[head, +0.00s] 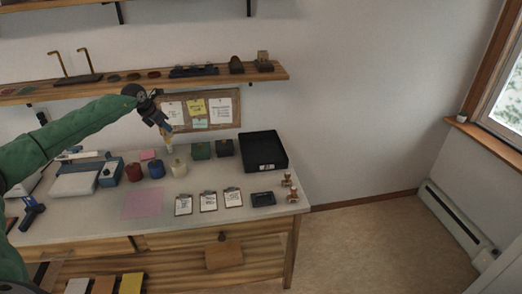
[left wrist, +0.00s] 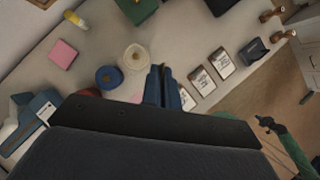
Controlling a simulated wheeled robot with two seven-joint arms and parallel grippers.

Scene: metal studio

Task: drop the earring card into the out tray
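The black tray (head: 263,152) with a small white label on its front stands at the back right of the desk; it looks like the out tray. Only part of its dark edge (left wrist: 220,4) shows at the top of the left wrist view. I cannot pick out the earring card in either view. My left gripper (head: 167,129) is above the back of the desk, left of the tray. In the left wrist view its two dark blue fingers (left wrist: 162,72) lie side by side, with nothing visible between them.
Three clipboards (head: 208,201), a dark stamp pad (head: 262,199) and wooden stamps (head: 291,193) lie in front of the tray. Red (head: 134,172), blue (head: 155,168) and cream (head: 179,167) round containers stand below my gripper. A shelf (head: 200,78) and pinboard (head: 205,110) are behind.

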